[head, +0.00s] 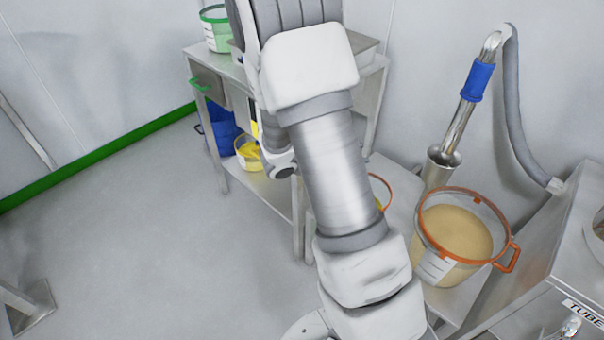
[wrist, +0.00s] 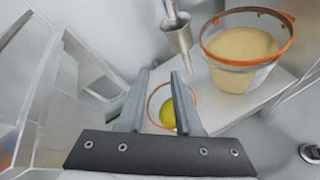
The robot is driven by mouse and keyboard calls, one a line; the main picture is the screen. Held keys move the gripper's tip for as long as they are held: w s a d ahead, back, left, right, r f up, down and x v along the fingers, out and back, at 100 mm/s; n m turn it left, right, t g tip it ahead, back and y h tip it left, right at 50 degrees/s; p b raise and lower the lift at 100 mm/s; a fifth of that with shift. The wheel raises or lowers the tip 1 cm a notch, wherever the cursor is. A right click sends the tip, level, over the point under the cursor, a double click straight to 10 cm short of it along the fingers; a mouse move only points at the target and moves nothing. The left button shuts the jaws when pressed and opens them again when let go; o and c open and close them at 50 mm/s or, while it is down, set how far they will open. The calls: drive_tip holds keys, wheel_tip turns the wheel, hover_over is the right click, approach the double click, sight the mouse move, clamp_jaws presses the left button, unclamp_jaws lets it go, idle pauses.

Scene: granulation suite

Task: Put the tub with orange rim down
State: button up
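A large clear tub with an orange rim (head: 433,262) stands on a low bench, filled with beige powder, a white label on its front and an orange handle at its right. It also shows in the wrist view (wrist: 240,78), right of my fingers. A smaller orange-rimmed container (wrist: 168,113) with yellow inside shows beyond and between my fingers; in the head view my arm hides most of its rim (head: 388,186). My gripper (wrist: 161,73) has its two fingers apart, with nothing visibly clamped between them. My arm hides the gripper in the head view.
A metal suction tube with a blue sleeve (head: 477,82) and grey hose stands behind the large tub. A steel table (head: 205,69) at the back carries a green-rimmed tub (head: 217,32); a yellow-filled tub (head: 247,152) sits on its lower shelf.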

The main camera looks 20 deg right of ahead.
drive_tip(key=s+a+r+m+g+y, duration=0.2)
drive_tip(key=s+a+r+m+y, duration=0.3)
drive_tip(key=s+a+r+m, duration=0.35)
drive_tip(key=s+a+r+m+t+y, duration=0.5)
drive_tip(key=s+a+r+y, duration=0.3)
drive_tip(key=a, duration=0.5)
drive_tip(key=shift+s+r+t, duration=0.3)
drive_tip(key=shift+r, duration=0.5)
drive_tip(key=shift+r+m, duration=0.1)
drive_tip(key=shift+m, duration=0.15)
wheel_tip(320, 180, up, 19)
drive_tip(key=p, duration=1.9)
drive_tip(key=shift+r+p, duration=0.15)
drive_tip(key=shift+p, duration=0.15)
